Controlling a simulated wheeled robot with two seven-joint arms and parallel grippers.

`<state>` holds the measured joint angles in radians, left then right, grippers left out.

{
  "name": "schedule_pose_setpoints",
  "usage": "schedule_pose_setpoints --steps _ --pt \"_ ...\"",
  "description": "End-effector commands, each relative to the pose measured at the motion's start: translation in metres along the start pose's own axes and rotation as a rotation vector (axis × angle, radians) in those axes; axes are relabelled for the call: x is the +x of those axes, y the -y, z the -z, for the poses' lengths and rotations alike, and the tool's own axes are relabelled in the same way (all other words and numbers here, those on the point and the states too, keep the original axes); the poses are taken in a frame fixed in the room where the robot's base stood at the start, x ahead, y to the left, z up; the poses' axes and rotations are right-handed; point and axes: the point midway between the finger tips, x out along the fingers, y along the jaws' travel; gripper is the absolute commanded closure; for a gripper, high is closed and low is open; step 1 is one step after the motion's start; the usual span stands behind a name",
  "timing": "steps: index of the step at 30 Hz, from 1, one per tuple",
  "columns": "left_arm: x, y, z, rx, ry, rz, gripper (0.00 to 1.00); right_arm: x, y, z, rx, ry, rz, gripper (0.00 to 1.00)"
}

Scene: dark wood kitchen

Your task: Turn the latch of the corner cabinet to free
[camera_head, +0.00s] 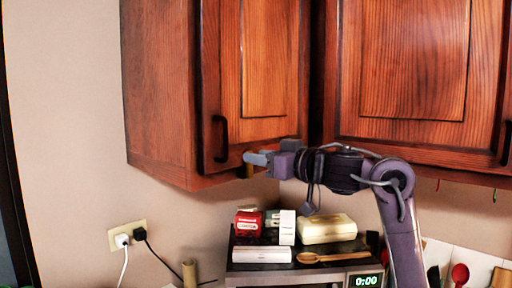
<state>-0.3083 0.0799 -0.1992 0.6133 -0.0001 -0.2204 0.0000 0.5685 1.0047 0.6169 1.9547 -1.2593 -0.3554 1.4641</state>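The corner cabinet (220,60) is dark reddish wood and hangs on the wall at the upper left. Its door (270,60) looks shut and has a black vertical handle (220,138) low on its left side. My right gripper (250,159) reaches in from the right, its fingertips at the door's lower edge, to the right of the handle. A small brownish piece (249,171) shows just under the fingertips; it may be the latch, but the gripper partly hides it. I cannot tell whether the fingers touch it or how far apart they are. My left gripper is not in view.
A second wall cabinet (415,60) fills the upper right. Below my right arm, a dark appliance (240,278) bears a red box (248,223), a cream container (328,229) and a wooden spoon (335,257). A wall outlet (127,235) with plugs is at the lower left.

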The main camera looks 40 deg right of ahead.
Motion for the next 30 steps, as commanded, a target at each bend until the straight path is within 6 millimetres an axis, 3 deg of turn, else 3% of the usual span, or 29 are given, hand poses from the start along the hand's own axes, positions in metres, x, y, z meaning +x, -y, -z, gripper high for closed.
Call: schedule_pose_setpoints --steps 4,13,21,30 --pt "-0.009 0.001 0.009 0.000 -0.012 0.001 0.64 0.013 0.000 0.001 0.001 0.001 0.001 0.63" --pt "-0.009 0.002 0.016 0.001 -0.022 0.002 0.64 0.016 0.000 -0.001 -0.001 0.000 -0.001 0.63" --pt "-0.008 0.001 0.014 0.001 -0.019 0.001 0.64 0.015 0.000 -0.001 -0.001 0.000 -0.001 0.98" --pt "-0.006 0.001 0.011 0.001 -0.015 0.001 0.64 0.015 0.001 -0.001 -0.019 0.000 -0.001 1.00"
